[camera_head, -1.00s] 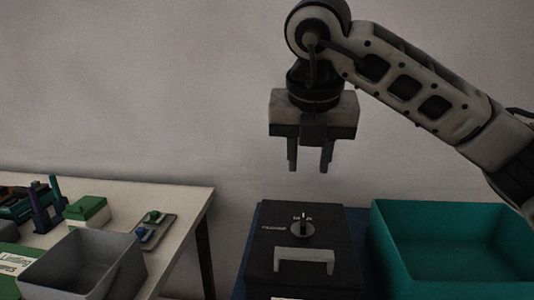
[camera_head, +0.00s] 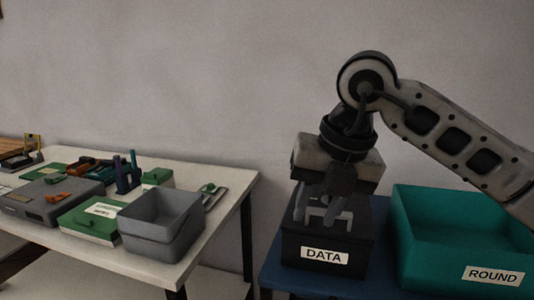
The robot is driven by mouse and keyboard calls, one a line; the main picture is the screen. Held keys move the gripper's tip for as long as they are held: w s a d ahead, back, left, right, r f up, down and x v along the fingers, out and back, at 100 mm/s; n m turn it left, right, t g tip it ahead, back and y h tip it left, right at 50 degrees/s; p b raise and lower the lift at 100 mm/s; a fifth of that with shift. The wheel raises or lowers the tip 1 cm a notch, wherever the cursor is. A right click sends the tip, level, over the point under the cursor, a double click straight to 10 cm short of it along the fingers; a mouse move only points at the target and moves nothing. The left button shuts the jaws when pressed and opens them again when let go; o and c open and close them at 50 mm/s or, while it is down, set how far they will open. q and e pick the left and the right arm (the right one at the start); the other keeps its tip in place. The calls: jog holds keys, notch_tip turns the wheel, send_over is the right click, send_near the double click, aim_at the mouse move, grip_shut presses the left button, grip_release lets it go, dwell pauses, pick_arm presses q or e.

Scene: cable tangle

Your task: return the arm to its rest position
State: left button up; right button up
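My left gripper is not in view.
A teal bin labelled ROUND (camera_head: 408,245) stands right of the black box on a blue table (camera_head: 283,272). A white table (camera_head: 92,249) at left holds a grey bin (camera_head: 160,238), green boxes and several small parts. A gap separates the tables.

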jog(key=s+a+n+g+y+p, duration=0.25)
jog(key=s+a+g+y, duration=0.55)
jog(key=s+a+y, duration=0.5)
jog(key=w+d+m+t+y+p, duration=0.1)
jog(key=w+d+m+t+y, duration=0.25)
jog(key=m+t, duration=0.55)
jog(key=w+d+m+t+y, duration=0.2)
jog(key=w+m+t+y, duration=0.15)
jog(key=m+t, duration=0.6)
jog(key=w+d+f+m+t+h+p, duration=0.1)
jog(key=w+d+f+m+t+h, duration=0.2)
jog(key=d+f+m+t+h, duration=0.55)
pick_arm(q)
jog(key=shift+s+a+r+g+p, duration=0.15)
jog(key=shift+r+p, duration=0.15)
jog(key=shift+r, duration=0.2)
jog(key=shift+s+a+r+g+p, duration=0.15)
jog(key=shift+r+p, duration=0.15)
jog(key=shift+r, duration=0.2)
pick_arm(e)
jog(key=s+d+f+m+g+h, duration=0.2)
jog(key=s+f+m+g+h, duration=0.2)
jog(key=f, duration=0.6)
jog(key=s+d+f+m+g+h, duration=0.3)
jog(key=s+f+m+g+h, duration=0.2)
jog(key=s+f, duration=0.4)
notch_tip(320, 180, down, 2)
jog(key=shift+d+f+g+h, duration=0.1)
jog(key=shift+d+g+h, duration=0.1)
jog(key=shift+g+h, duration=0.6)
